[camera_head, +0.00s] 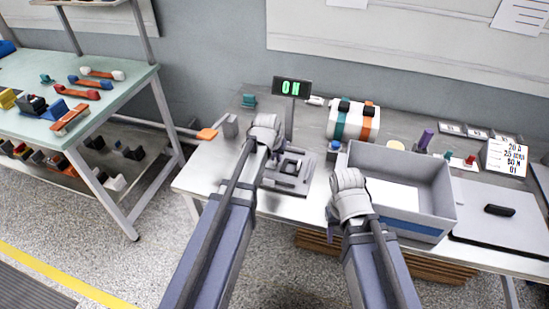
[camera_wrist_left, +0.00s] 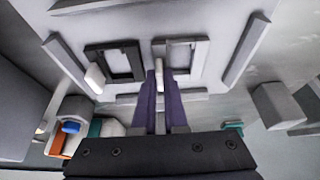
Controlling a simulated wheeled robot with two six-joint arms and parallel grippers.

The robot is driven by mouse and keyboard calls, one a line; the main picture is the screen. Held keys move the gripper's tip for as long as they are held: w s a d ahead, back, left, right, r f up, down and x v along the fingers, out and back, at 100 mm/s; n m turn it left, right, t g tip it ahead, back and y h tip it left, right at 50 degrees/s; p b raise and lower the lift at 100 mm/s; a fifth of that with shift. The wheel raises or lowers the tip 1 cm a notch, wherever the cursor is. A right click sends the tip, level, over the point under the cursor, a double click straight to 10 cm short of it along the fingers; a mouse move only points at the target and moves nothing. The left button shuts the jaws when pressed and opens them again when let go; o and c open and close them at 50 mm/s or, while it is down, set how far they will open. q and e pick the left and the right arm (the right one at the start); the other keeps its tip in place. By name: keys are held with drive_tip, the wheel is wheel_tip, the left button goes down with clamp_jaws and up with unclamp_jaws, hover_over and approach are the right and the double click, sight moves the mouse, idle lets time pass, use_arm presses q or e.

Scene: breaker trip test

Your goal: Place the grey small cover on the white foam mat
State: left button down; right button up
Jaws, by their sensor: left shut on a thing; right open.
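The grey small cover (camera_wrist_left: 181,64) looks like the grey open frame with a pale tab at one corner, lying in a grey fixture (camera_head: 289,172). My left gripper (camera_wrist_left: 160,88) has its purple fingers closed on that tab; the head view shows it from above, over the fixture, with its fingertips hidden. A black frame (camera_wrist_left: 114,63) with a similar tab lies beside the grey one. A white sheet (camera_head: 392,194), which may be the foam mat, lies inside the grey box. My right gripper (camera_head: 347,190) is open near the box's left side, its fingertips mostly hidden.
The grey box (camera_head: 440,207) has raised walls. An ON display (camera_head: 292,88) stands behind the fixture. A grey block (camera_head: 230,126) and a teal block (camera_head: 249,101) are at the left. A pale board (camera_head: 503,233) with a black item is at the right.

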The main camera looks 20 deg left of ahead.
wheel_tip(320, 180, up, 10)
drive_tip(key=p, duration=0.9)
drive_tip(key=shift+p, duration=0.3)
